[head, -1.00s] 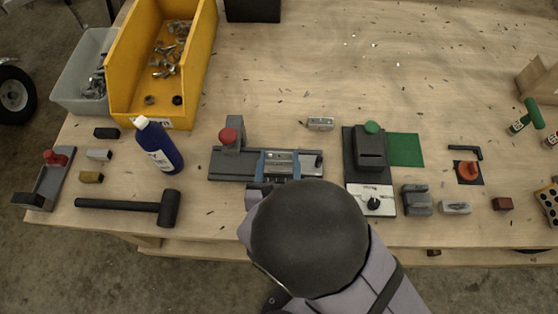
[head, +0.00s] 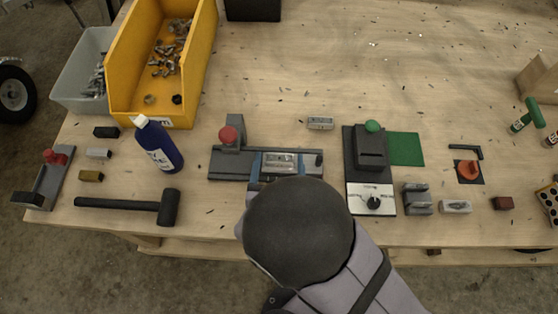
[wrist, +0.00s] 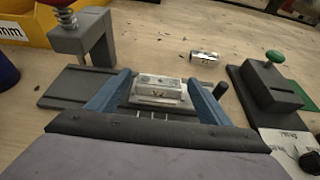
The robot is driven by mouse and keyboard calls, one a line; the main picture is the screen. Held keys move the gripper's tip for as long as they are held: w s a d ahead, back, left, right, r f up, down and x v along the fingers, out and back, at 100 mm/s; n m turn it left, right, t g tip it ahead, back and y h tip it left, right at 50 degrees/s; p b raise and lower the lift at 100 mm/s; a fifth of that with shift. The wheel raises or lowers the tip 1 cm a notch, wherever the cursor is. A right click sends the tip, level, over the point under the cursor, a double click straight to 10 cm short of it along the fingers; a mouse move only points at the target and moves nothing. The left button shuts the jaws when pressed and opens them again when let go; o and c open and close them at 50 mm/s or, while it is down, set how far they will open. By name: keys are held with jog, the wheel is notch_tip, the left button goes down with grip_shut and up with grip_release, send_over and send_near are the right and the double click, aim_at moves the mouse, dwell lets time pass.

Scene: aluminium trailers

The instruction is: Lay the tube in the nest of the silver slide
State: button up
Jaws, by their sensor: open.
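The silver slide (head: 282,163) sits on a dark grey rail fixture (head: 228,165) and also shows in the wrist view (wrist: 158,92), with a pale block-like top. My gripper (head: 281,158) is open, its blue fingers on either side of the slide; in the wrist view the fingers (wrist: 160,78) flank it with nothing visibly clamped. Whether they touch it I cannot tell. The tube (head: 320,123), short and metallic, lies on the bench behind and right of the slide, apart from my gripper; it also shows in the wrist view (wrist: 204,56).
A red-knobbed post (head: 229,136) stands at the rail's left end. A dark fixture with a green knob (head: 371,150) stands to the right. A blue bottle (head: 158,145), black mallet (head: 150,206) and yellow bin (head: 125,75) are left. The bench behind is mostly clear.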

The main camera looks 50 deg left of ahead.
jog(key=shift+r, duration=0.2)
jog(key=shift+b+v, duration=0.5)
jog(key=shift+v, duration=1.45)
